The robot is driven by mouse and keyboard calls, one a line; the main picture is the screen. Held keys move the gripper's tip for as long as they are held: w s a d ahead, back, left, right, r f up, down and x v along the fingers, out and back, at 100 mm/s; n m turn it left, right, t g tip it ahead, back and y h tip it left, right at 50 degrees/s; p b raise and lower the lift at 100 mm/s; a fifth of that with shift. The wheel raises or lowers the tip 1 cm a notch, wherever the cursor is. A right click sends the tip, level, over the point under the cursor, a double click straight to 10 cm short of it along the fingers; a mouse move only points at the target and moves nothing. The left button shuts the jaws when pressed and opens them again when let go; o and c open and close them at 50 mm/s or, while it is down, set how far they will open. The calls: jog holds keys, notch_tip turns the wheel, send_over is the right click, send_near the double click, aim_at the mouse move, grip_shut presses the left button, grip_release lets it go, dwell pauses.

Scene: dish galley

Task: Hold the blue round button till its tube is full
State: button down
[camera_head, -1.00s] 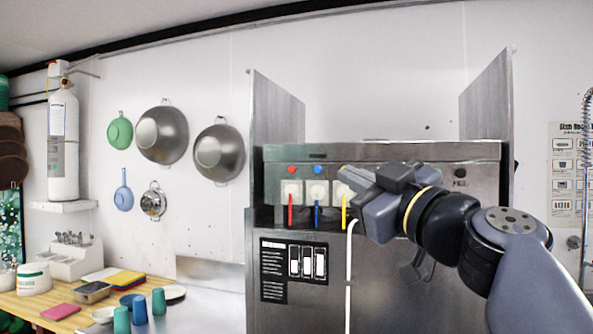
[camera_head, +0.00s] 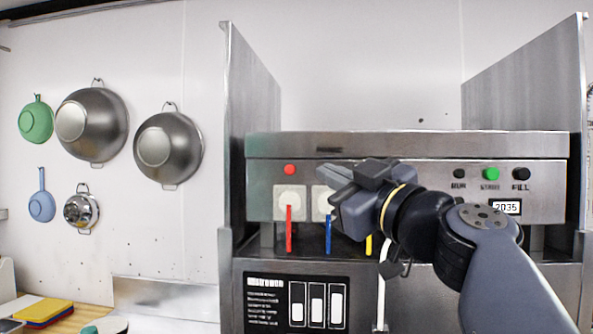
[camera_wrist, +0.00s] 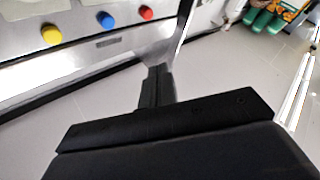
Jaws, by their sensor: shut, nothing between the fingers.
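The blue round button (camera_wrist: 105,19) shows in the wrist view between the yellow button (camera_wrist: 52,34) and the red button (camera_wrist: 146,12). In the head view my gripper hides the blue button, while the red button (camera_head: 290,169) is clear. My gripper (camera_wrist: 157,75) is shut and empty, its tips apart from the blue button in the wrist view. In the head view my gripper (camera_head: 326,175) is in front of the machine face. The blue tube (camera_head: 328,236) hangs between the red tube (camera_head: 289,230) and the yellow tube (camera_head: 369,244). Its fill cannot be told.
The steel machine (camera_head: 420,146) has tall side panels (camera_head: 245,110). A green button (camera_head: 490,174), dark buttons and a display (camera_head: 506,207) sit at its right. A panel with several light bars (camera_head: 317,304) is below. Pans (camera_head: 92,125) hang on the left wall.

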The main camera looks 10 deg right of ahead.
jog(key=shift+w, duration=0.1)
jog(key=w+d+p, duration=0.1)
jog(key=w+d, duration=0.1)
jog(key=w, duration=0.6)
jog(key=shift+d+p, duration=0.35)
jog(key=shift+p, duration=0.05)
jog(key=shift+w, duration=0.25)
dwell(1.6)
jog(key=shift+w+d+b, duration=0.1)
jog(key=shift+w+b, duration=0.15)
jog(key=shift+b, duration=0.25)
